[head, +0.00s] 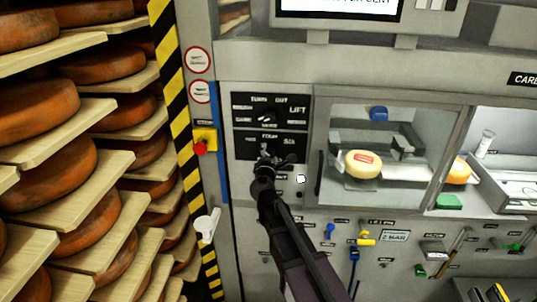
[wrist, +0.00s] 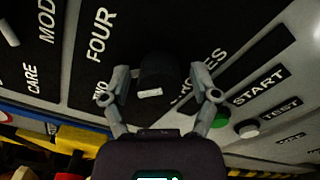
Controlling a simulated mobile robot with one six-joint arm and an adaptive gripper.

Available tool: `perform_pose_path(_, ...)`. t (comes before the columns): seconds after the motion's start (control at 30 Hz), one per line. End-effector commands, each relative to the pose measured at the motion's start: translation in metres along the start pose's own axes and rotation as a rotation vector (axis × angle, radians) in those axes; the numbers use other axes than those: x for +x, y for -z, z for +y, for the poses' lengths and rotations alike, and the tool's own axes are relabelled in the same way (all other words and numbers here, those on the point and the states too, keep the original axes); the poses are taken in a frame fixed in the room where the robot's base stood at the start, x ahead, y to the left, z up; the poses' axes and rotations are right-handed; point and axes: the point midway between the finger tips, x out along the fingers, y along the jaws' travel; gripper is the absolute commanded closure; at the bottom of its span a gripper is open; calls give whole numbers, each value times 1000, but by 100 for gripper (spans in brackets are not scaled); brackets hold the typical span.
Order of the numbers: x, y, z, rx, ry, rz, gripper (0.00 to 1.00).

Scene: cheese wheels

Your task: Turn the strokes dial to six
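The strokes dial (wrist: 158,70) is a black knob on a black panel in the wrist view, with a small white mark on its near edge. The word FOUR shows to its upper left, a partly covered TWO to its left, and STROKES, partly hidden, to its right. SIX is not readable in the wrist view. My gripper (wrist: 160,77) is open, one finger on each side of the dial, with a narrow gap seeming to show on both sides. In the head view my gripper (head: 267,160) reaches the lower black panel (head: 244,152) and covers most of the dial.
Another dial (head: 266,118) sits just above, on the LIFT panel. START and TEST buttons are right of the dial in the wrist view, with a green button (wrist: 221,117) nearby. A red emergency button (head: 200,147) is left. Cheese shelves (head: 70,215) fill the far left.

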Motion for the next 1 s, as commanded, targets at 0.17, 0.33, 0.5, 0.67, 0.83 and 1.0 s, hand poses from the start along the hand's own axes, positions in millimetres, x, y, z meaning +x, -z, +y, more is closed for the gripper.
perform_pose_path(0.17,0,0,0,0,0,0,89)
perform_pose_path(0.33,0,0,0,1,0,0,96)
perform_pose_path(0.5,0,1,0,14,0,0,96)
perform_pose_path(0.67,0,1,0,56,-1,-1,96)
perform_pose_path(0.83,0,1,1,142,-1,-2,96)
perform_pose_path(1.0,0,1,1,269,-1,-2,96)
